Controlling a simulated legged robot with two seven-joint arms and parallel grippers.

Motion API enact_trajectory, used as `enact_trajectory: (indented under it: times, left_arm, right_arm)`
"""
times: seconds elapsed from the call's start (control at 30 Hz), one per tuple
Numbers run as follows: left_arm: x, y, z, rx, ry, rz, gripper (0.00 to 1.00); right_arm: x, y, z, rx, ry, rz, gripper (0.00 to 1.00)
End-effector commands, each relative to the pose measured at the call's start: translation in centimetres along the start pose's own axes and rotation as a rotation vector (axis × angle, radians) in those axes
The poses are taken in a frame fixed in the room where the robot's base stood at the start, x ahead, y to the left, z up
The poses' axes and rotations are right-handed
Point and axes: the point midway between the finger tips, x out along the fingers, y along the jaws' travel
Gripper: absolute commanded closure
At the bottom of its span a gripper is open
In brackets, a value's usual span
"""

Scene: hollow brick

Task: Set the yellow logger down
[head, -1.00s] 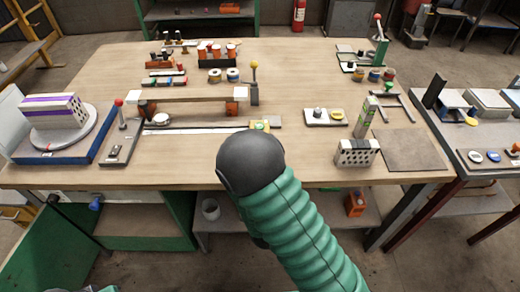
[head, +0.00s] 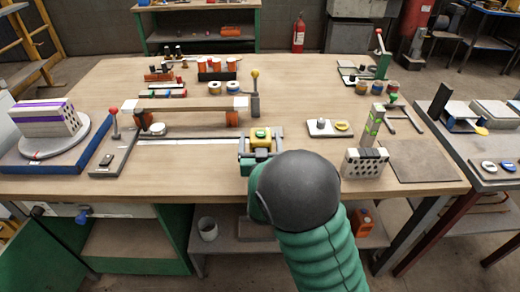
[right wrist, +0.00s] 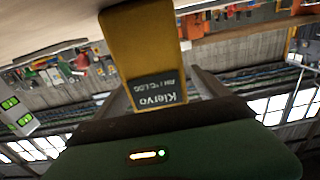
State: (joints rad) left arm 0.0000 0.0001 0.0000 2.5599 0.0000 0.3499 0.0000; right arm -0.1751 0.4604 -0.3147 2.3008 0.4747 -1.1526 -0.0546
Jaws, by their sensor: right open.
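The yellow logger (head: 262,141) is at the front middle of the wooden bench (head: 220,173), at the right end of a pale strip. In the right wrist view the logger (right wrist: 146,42) is close up, with a dark label that reads upside down. My right gripper (head: 261,144) is open, with its jaws around the logger. The logger's far end is by the bench top in the wrist view, but I cannot tell exactly how it touches. My dark, round wrist part hides the bench edge in front. My left gripper is not in view.
A white hollow brick (head: 365,163) with dark holes stands to the right, beside a grey-brown mat (head: 420,161). A small tray (head: 328,128) lies between logger and green-marked post (head: 374,127). A raised beam (head: 185,104) stands behind left. Bare wood lies at front left.

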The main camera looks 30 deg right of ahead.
Motion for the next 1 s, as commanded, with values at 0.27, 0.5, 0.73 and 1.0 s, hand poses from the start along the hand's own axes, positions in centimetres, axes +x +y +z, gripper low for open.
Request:
enact_trajectory:
  times: [0.27, 0.5, 0.73, 1.0]
  left_arm:
    - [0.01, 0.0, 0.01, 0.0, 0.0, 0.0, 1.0]
    - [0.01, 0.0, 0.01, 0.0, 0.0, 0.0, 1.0]
    - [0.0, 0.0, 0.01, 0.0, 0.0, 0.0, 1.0]
    - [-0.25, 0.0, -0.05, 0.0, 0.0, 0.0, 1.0]
  right_arm:
    - [-0.03, 0.01, 0.01, 0.0, 0.0, 0.0, 0.44]
    - [-0.05, 0.0, 0.03, 0.0, 0.0, 0.0, 0.75]
    - [-0.04, -0.01, -0.05, 0.001, 0.002, 0.0, 1.0]
    - [0.09, -0.02, -0.35, 0.001, 0.002, 0.0, 1.0]
